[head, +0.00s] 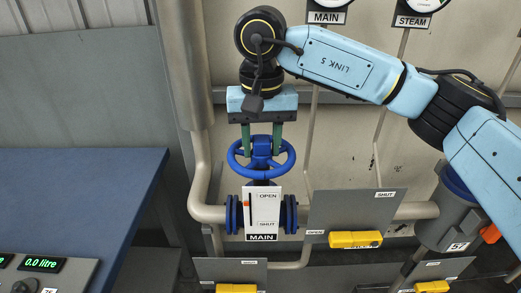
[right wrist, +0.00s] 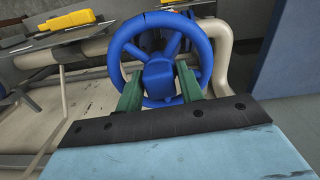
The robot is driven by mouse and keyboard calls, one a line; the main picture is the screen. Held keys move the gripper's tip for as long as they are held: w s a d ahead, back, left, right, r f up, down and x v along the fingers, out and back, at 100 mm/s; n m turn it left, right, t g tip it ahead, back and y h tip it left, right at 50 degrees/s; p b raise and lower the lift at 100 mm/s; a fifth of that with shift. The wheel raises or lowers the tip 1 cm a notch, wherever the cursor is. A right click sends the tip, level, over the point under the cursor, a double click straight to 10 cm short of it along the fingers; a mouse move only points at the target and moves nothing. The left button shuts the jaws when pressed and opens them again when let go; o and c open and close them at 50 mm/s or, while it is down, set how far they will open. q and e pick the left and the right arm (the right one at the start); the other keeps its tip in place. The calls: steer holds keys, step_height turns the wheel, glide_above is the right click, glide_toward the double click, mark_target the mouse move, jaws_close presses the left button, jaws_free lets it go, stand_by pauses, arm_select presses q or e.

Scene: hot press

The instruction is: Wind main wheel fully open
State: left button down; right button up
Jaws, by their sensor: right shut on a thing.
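The blue main wheel (head: 285,163) sits on its valve in the pipe, above the white plate (head: 265,211) lettered OPEN at the top and SHUT at the bottom, with MAIN below. A thin orange-red mark shows on the plate's left side; its exact reading is too small to tell. My right gripper (head: 262,150) points down from above, its two green fingers shut on the wheel at its hub and spokes. In the right wrist view the wheel (right wrist: 205,45) shows between and behind the fingers (right wrist: 158,82). My left gripper is not in view.
A blue table (head: 75,200) stands at the left, with a panel with green digits (head: 42,264) in front. Grey plates with yellow handles (head: 355,239) lie right of and below the valve. Pale pipes (head: 205,212) run on both sides. Gauges labelled MAIN and STEAM hang above.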

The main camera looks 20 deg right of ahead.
steer(key=n, duration=1.1)
steer(key=shift+d, duration=0.2)
steer(key=o, duration=0.8)
steer(key=shift+d, duration=0.15)
steer(key=shift+f, duration=0.1)
